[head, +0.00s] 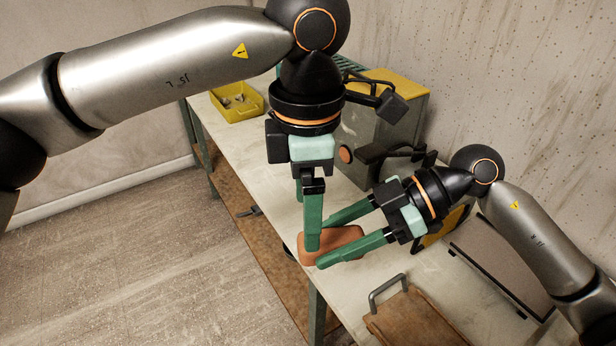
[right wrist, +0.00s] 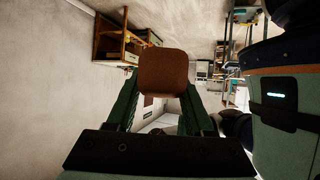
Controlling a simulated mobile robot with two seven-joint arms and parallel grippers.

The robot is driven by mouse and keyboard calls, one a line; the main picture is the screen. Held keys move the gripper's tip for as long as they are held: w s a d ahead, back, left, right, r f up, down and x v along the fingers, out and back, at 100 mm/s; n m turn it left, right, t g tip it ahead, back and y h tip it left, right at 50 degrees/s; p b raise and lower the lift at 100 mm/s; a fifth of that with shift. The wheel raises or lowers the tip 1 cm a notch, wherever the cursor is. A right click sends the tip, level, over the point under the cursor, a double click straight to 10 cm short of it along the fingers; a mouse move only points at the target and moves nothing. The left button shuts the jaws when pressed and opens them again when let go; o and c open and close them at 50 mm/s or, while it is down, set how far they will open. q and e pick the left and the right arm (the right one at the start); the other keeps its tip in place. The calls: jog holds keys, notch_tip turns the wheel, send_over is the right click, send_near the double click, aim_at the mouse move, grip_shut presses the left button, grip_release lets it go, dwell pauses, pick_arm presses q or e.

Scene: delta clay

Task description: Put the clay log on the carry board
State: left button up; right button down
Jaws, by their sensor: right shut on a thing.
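The clay log (head: 345,238) is a reddish-brown block near the table's front edge in the head view. My right gripper (head: 325,243) reaches in from the right and is shut on it, one finger along each side. The right wrist view shows the log (right wrist: 163,72) held between the two green fingers. My left gripper (head: 309,242) points down from above, its front finger overlapping the log's left end. Its fingers are nearly in line, so I cannot tell whether it grips. The brown carry board (head: 410,325) with a grey handle lies at the bottom, right of the log, partly cut off.
A yellow bin (head: 238,103) with small items stands at the table's far left. A grey-green box with a yellow top (head: 390,85) stands behind the grippers. A dark-edged panel (head: 500,265) lies at the right. Pale tabletop (head: 250,150) is clear on the left.

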pick_arm(q)
notch_tip(320, 180, down, 7)
jog(key=shift+r, duration=0.1)
jog(key=shift+c, duration=0.4)
jog(key=c, duration=1.2)
jog(key=o, duration=1.3)
jog(key=shift+r, duration=0.1)
